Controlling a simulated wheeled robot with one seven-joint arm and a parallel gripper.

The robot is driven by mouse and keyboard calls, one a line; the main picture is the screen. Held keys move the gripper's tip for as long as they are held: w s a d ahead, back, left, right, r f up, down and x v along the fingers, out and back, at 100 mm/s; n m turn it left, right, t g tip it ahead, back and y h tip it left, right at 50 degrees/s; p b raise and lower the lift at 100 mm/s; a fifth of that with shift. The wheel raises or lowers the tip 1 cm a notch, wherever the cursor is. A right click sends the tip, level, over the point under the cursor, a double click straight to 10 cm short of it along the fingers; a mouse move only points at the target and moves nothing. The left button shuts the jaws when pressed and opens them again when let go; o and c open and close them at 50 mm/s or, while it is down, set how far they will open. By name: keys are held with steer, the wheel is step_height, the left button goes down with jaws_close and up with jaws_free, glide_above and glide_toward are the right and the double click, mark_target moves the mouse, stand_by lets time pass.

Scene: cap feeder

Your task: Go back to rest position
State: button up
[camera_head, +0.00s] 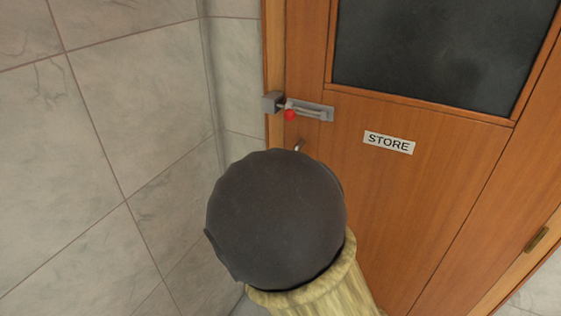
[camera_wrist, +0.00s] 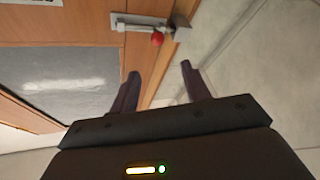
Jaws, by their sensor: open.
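My gripper (camera_wrist: 160,68) is open and empty in the wrist view. Its two dark fingers point toward the door's slide bolt and stand apart, with nothing between them. The slide bolt (camera_head: 312,109) is a grey metal latch on the left side of the wooden door; it also shows at the top of the wrist view (camera_wrist: 135,22). Its red round knob (camera_head: 290,115) hangs at the end near the frame, just beyond the fingertips in the wrist view (camera_wrist: 157,39). The bolt seems to reach the grey keeper block (camera_head: 272,102). The fingers look clear of the knob.
The wooden door (camera_head: 400,200) appears closed. It carries a white STORE sign (camera_head: 389,142) and a dark window panel (camera_head: 440,50). A tiled wall (camera_head: 110,130) stands close on the left. A large dark rounded shape blocks the lower middle of the head view.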

steer(key=w+d+f+m+g+y+p, duration=0.2)
steer(key=d+f+m+g+p, duration=0.1)
steer(key=d+f+g, duration=0.65)
steer(key=s+d+f+m+g+p, duration=0.1)
steer(key=s+d+g, duration=0.3)
steer(key=s, duration=0.4)
steer(key=s+d+f+g+p, duration=0.1)
steer(key=s+d+g, duration=0.3)
steer(key=s+g, duration=0.2)
steer(key=shift+s+d+f+m, duration=0.15)
steer(key=shift+s+f+m, duration=0.25)
steer(key=shift+s, duration=0.5)
steer(key=shift+w, duration=0.1)
stand_by(0.6)
